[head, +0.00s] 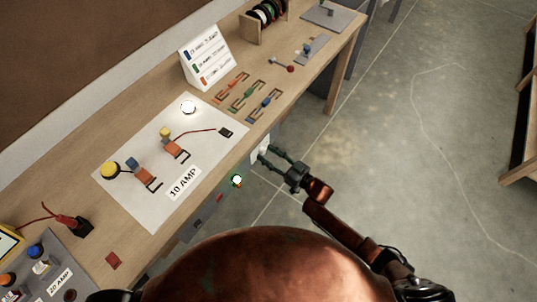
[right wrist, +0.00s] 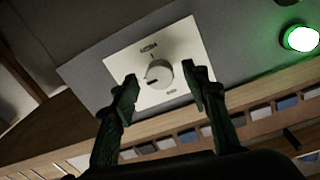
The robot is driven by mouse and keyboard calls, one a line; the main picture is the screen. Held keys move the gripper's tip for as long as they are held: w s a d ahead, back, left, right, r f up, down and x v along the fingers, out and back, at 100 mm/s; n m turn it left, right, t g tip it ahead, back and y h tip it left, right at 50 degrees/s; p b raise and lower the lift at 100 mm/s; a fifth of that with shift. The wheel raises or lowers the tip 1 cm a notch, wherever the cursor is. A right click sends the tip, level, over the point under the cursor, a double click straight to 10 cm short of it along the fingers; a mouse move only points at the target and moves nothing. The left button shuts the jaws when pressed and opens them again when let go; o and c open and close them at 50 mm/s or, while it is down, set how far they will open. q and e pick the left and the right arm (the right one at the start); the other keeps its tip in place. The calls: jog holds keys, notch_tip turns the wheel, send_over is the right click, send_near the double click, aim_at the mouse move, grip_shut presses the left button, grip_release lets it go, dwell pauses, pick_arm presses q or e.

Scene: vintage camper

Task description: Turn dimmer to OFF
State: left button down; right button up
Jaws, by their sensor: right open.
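The dimmer is a round white knob (right wrist: 158,74) on a pale square plate (right wrist: 128,58). Two labels show on the plate; one seems to read HIGH, the other is too small to read surely. A dark mark shows on the knob's lower left. In the head view the white plate (head: 261,149) sits on the bench's front side. My right gripper (right wrist: 160,90) is open, its two fingers on either side of the knob and apart from it in the picture. In the head view my right gripper (head: 268,155) is at the plate. My left gripper is not in view.
A green lamp (right wrist: 301,39) glows beside the plate; it also shows in the head view (head: 237,181). The wooden bench (head: 217,99) carries a white 10 AMP sheet (head: 134,190), a label stand (head: 206,56) and small parts.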

jog(key=shift+c, duration=0.7)
grip_shut()
pick_arm(q)
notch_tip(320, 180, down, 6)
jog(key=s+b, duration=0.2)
jog(key=b, duration=0.4)
pick_arm(e)
jog(key=shift+f+n+y, duration=0.1)
jog(key=shift+n+y, duration=0.15)
jog(key=shift+n, duration=4.4)
jog(key=shift+f+n+y, duration=0.1)
jog(key=shift+n+y, duration=0.15)
jog(key=shift+n, duration=4.4)
